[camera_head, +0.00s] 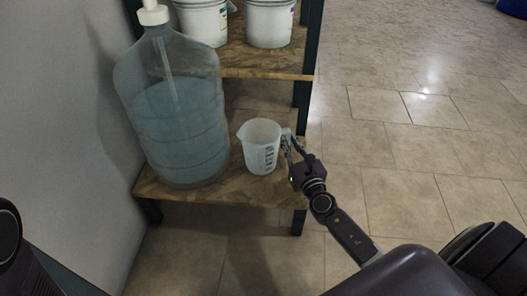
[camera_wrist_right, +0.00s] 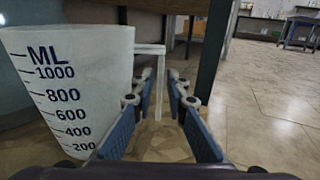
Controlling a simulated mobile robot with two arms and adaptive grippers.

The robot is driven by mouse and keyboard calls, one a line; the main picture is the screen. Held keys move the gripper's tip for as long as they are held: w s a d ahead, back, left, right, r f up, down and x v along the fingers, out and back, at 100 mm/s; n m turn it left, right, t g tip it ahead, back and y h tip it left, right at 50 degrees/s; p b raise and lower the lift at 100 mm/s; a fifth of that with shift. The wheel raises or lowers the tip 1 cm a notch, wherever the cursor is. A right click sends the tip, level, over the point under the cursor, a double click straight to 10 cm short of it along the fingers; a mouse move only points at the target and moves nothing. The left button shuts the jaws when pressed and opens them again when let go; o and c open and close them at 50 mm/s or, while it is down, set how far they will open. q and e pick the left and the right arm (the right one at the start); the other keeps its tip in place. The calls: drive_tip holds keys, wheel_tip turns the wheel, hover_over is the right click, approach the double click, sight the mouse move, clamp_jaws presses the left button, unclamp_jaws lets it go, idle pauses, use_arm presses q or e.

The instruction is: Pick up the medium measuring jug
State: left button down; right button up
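The medium measuring jug (camera_head: 259,147) is a whitish, translucent jug with dark scale marks. It stands upright on the lower wooden shelf (camera_head: 225,196), right of a large bottle. In the right wrist view the jug (camera_wrist_right: 75,85) fills the left side, with marks up to 1000 ML. Its handle (camera_wrist_right: 158,49) shows ahead, between the two fingers. My right gripper (camera_head: 288,139) is at the jug's right side, by the handle. In the wrist view the right gripper (camera_wrist_right: 162,85) has its blue-padded fingers apart; contact with the handle cannot be told. My left gripper is not in view.
A large bottle of bluish liquid (camera_head: 176,120) with a white pump stands left of the jug. White tubs (camera_head: 270,22) stand on the upper shelf (camera_head: 262,60). A dark shelf post (camera_head: 302,100) rises close behind my right gripper. Tiled floor at right is clear.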

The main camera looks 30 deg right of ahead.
drive_tip(key=shift+w, duration=0.4)
drive_tip(key=shift+c, duration=0.2)
clamp_jaws()
drive_tip(key=shift+d+r, duration=0.1)
drive_tip(key=shift+r, duration=0.15)
